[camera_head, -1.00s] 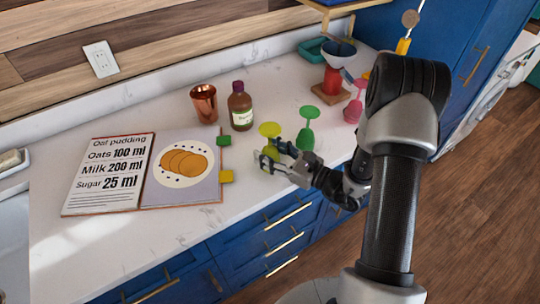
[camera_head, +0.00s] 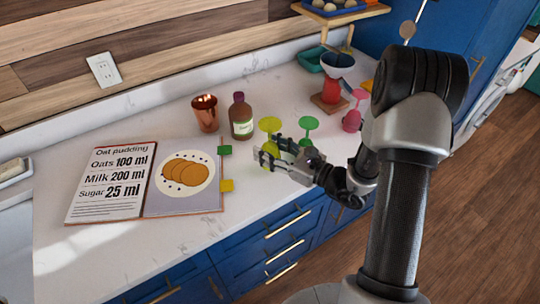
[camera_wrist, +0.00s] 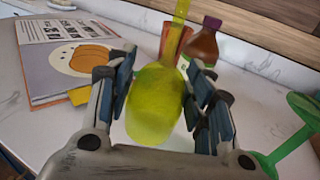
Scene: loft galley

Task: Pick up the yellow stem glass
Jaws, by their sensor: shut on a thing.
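The yellow stem glass (camera_head: 270,124) stands bowl-down on the white counter in the head view, its round foot on top. In the wrist view its yellow-green bowl (camera_wrist: 155,103) sits between the blue-padded fingers, with the stem pointing up and away. My gripper (camera_head: 268,156) is shut on the bowl; it also shows in the wrist view (camera_wrist: 158,100). The fingers hide part of the bowl in the head view. I cannot tell whether the glass is clear of the counter.
A green stem glass (camera_head: 309,124) stands close on the right, partly behind my gripper. A pink one (camera_head: 352,118) is farther right. A brown bottle (camera_head: 241,118) and copper cup (camera_head: 205,113) stand behind. An open recipe book (camera_head: 106,187) lies left. The front counter is clear.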

